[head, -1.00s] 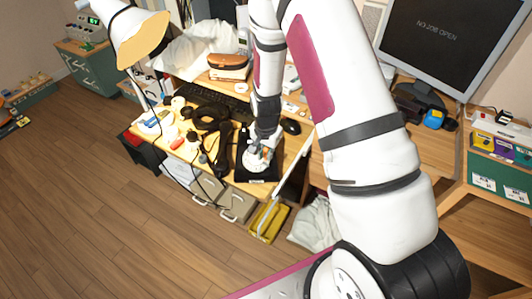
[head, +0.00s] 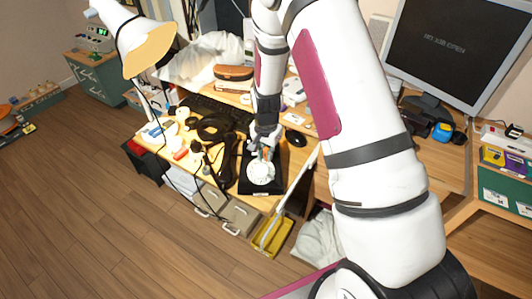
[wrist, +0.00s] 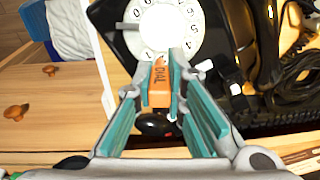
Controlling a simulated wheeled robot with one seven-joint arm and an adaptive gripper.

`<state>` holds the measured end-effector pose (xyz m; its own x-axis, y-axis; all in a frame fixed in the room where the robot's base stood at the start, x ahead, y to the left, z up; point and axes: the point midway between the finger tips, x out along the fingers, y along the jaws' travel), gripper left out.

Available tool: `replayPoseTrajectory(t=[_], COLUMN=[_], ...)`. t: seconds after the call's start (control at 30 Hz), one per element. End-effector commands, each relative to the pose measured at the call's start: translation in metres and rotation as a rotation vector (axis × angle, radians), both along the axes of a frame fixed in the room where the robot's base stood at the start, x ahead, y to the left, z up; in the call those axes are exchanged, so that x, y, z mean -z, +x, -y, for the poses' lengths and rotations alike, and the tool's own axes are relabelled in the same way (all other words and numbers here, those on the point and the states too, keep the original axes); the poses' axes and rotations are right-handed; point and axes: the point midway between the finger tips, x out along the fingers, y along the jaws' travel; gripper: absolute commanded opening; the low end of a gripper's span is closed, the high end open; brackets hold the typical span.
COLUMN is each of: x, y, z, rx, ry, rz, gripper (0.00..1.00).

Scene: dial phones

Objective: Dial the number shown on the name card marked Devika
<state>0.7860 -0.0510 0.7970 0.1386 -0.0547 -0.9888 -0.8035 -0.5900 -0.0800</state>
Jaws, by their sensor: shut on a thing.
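The black dial phone (head: 260,187) sits on the front right of the lit desk, its round white dial (head: 261,172) facing up. The wrist view shows the dial (wrist: 166,27) close up at the top, with several digits around its rim and a grey bar at its left. My gripper (head: 264,154) is over the dial's far edge. In the wrist view my gripper (wrist: 161,78) is shut on an orange block-like tool (wrist: 159,92) with dark lettering, apparently "DIAL". Its tip is at or just above the dial's edge; contact is unclear. No Devika card is legible.
A black mouse (head: 296,138) and a keyboard (head: 221,107) lie behind the phone. Black cables and dark items crowd its left. A lamp (head: 146,45) leans over the left desk. A monitor (head: 440,45) stands at right. A yellow tray (head: 272,235) is below the desk.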

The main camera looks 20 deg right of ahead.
Motion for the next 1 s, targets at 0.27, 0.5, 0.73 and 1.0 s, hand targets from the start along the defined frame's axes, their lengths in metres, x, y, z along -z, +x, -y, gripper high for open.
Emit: replayPoseTrajectory(t=[0.27, 0.5, 0.73, 1.0], x=[0.0083, 0.0079, 0.008, 0.0098], y=[0.0027, 0.0028, 0.0034, 0.0041], z=[0.0016, 0.0014, 0.0014, 0.0016], rx=[0.0, 0.0, 0.0, 0.0], ry=[-0.001, 0.0, 0.0, 0.0], rz=[-0.001, 0.0, 0.0, 0.0], gripper=[0.0, 0.0, 0.0, 0.0])
